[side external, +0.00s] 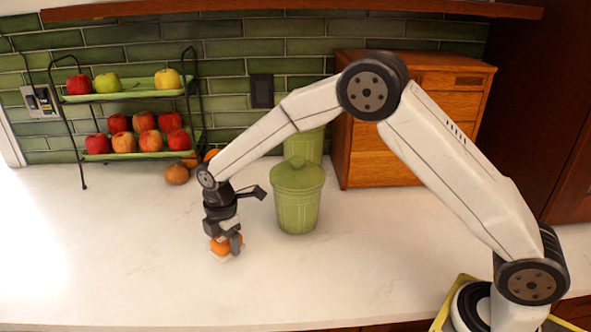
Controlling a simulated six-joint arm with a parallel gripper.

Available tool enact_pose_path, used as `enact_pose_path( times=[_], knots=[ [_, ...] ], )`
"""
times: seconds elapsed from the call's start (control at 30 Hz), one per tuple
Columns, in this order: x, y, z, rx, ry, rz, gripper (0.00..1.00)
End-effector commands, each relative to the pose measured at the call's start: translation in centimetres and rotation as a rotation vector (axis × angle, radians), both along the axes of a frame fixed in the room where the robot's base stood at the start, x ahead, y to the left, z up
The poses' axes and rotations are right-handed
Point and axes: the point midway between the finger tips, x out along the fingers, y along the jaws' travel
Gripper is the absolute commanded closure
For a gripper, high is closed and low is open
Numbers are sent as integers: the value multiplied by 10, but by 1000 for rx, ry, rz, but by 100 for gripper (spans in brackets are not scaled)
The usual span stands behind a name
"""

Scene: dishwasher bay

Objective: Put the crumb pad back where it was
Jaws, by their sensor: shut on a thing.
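My gripper (228,243) points down low over the white counter, left of the green canisters. It is shut on a small orange thing (218,246) with a pale, flat lower part (221,257). The fingers cover much of it, so its full shape is hidden. It may be the crumb pad, but I cannot tell for sure. I also cannot tell whether its underside touches the counter.
A lidded green canister (298,205) stands close to the right of my gripper, with another behind it. A two-tier rack (190,110) of apples and loose round fruit (177,174) stand at the back left. A wooden drawer box (375,150) is behind. The front left counter (110,250) is clear.

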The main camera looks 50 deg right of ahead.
Motion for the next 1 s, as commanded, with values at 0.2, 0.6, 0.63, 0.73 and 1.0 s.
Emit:
enact_pose_path(
  times=[0.2,0.6,0.63,0.73,1.0],
  knots=[
    [5,1,-12,-1,2,0,83],
    [5,1,-37,0,-1,0,83],
    [5,1,-36,0,-1,0,83],
    [5,1,-36,0,-1,0,83],
    [5,1,-39,0,0,0,0]
  ],
)
